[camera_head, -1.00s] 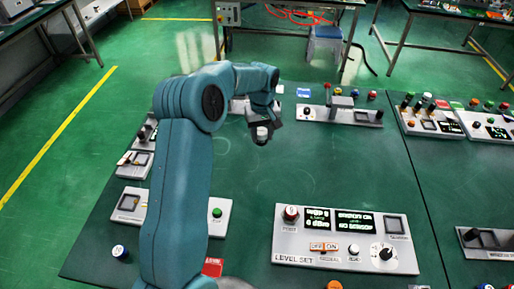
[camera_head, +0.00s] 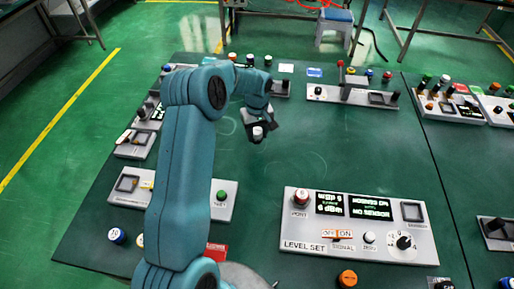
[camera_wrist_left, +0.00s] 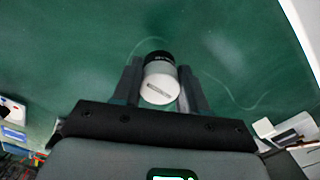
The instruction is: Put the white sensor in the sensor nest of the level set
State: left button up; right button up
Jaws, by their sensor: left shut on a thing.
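The white sensor (camera_head: 258,132) is a small white cylinder with a black band. My left gripper (camera_head: 257,137) is shut on it and holds it above the green table, behind and left of the level set. In the left wrist view the sensor (camera_wrist_left: 160,82) sits between the two fingers (camera_wrist_left: 158,90), its slotted white end facing the camera. The level set (camera_head: 320,253) is a light grey panel at the front right with a port knob, two displays, a switch, a zero button and a dial. A dark square recess (camera_head: 412,212) is at its upper right. My right gripper is not in view.
An orange cap (camera_head: 347,278) lies in front of the level set. A grey panel with a green button (camera_head: 222,195) stands left, partly behind my arm. More panels line the back (camera_head: 350,95) and right. The middle of the table is clear.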

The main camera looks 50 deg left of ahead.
aim_at(258, 142)
pick_arm(q)
jog(key=shift+f, duration=0.75)
notch_tip(258, 142, down, 4)
jog(key=shift+r+b, duration=0.15)
jog(key=shift+b, duration=1.05)
jog(key=shift+w, duration=0.1)
jog(key=shift+c, duration=0.4)
jog(key=shift+r, duration=0.1)
jog(key=shift+d, duration=0.1)
jog(key=o, duration=1.2)
jog(key=shift+f, duration=0.25)
jog(key=shift+r, duration=0.1)
